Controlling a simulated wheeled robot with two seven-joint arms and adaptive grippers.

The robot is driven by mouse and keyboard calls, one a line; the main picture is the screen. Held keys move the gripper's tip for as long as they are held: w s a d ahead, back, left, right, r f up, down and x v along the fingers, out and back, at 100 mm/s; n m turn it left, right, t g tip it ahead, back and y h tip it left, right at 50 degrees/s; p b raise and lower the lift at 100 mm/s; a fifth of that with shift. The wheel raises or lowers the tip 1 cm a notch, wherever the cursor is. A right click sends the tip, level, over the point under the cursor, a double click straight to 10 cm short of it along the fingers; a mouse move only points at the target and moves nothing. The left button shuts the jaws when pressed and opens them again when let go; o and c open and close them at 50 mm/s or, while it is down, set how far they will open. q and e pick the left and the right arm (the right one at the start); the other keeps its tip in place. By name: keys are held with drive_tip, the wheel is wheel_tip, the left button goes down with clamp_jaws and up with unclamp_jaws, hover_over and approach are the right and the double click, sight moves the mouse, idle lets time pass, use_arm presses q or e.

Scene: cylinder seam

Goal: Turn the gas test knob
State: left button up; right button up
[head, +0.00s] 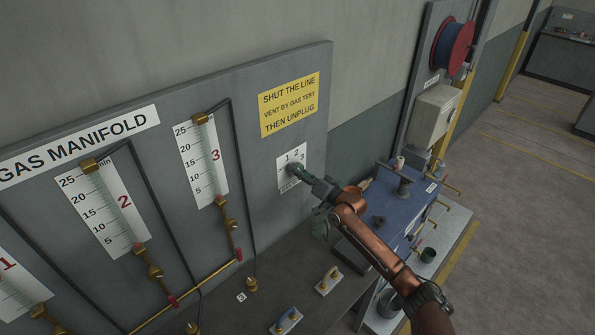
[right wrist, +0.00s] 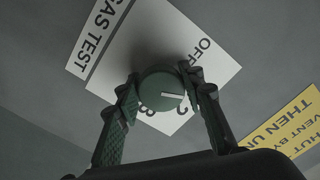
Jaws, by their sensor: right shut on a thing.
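The gas test knob (right wrist: 160,90) is a round green knob with a white pointer line. It sits on a white dial plate (right wrist: 158,42) marked GAS TEST, OFF and numbers. In the right wrist view, the two green fingers of my right gripper (right wrist: 160,92) lie on either side of the knob and are shut on it. The pointer lies toward the 2 side of the plate. In the head view, the right gripper (head: 298,172) reaches the dial plate (head: 291,158) on the grey panel and hides most of the knob. My left gripper is not in view.
The gas manifold panel (head: 100,210) carries gauges 1, 2 and 3, with brass pipes and valves. A yellow sign (head: 289,104) is above the dial. Below are a bench (head: 310,298) with small handled blocks and a blue box (head: 385,205). Open floor lies at right.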

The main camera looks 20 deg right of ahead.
idle(0.5)
drive_tip(key=o, duration=1.2)
drive_tip(key=shift+c, duration=0.2)
drive_tip(key=v, duration=1.2)
